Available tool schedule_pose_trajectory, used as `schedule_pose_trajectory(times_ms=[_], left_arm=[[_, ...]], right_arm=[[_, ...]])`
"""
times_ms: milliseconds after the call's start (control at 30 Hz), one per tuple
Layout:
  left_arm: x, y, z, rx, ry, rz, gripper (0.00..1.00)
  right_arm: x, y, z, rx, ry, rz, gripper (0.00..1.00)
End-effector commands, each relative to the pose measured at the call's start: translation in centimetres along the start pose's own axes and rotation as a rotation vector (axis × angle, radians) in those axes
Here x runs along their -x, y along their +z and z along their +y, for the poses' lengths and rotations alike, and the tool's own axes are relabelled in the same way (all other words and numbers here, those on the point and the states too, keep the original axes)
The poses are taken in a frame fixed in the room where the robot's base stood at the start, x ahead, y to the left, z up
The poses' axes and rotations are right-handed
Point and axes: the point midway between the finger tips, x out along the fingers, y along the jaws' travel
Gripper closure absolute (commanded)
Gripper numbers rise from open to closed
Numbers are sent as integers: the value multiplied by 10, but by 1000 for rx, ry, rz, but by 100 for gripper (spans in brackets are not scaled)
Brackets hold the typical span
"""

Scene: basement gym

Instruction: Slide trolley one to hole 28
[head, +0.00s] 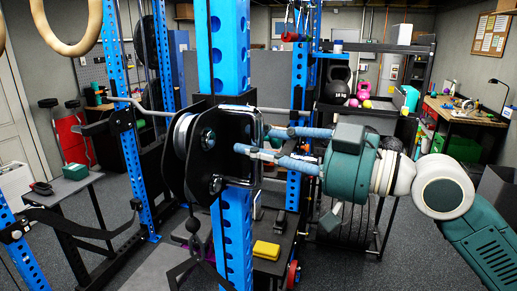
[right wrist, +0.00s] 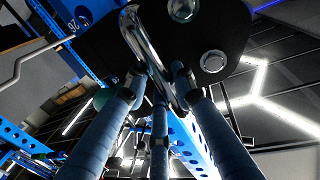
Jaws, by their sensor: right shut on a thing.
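The trolley (head: 200,165), a black plated carriage with a pulley wheel, sits around the blue upright (head: 231,45) at mid height in the head view. Its chrome loop handle (head: 262,165) faces right; in the right wrist view the handle (right wrist: 137,38) passes between the fingers. My right gripper (head: 254,142), with blue-wrapped fingers, comes from the right and is shut on this handle. The black plate (right wrist: 222,25) with bolts shows above the fingers. The trolley hides part of the upright. My left gripper is out of view.
Another blue upright (head: 128,120) and a grey bar (head: 160,112) stand to the left. A yellow block (head: 266,250) lies low behind the upright. A grey-topped bench (head: 68,186) stands at left.

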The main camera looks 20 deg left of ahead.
Motion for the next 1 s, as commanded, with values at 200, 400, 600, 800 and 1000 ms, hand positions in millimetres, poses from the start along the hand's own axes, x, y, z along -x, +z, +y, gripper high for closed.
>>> schedule_pose_trajectory(times_ms=[200, 400, 600, 800, 1000], left_arm=[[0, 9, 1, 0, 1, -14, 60], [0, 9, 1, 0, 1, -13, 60], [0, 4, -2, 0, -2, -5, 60], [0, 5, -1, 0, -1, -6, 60], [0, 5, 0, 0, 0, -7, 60]], right_arm=[[0, -1, 0, 1, 1, 4, 67], [0, 0, 0, 1, 0, 1, 57], [3, 1, 0, 0, 1, 0, 57], [32, 1, 1, 1, 4, 0, 57], [76, 2, 1, -2, 4, 0, 57]])
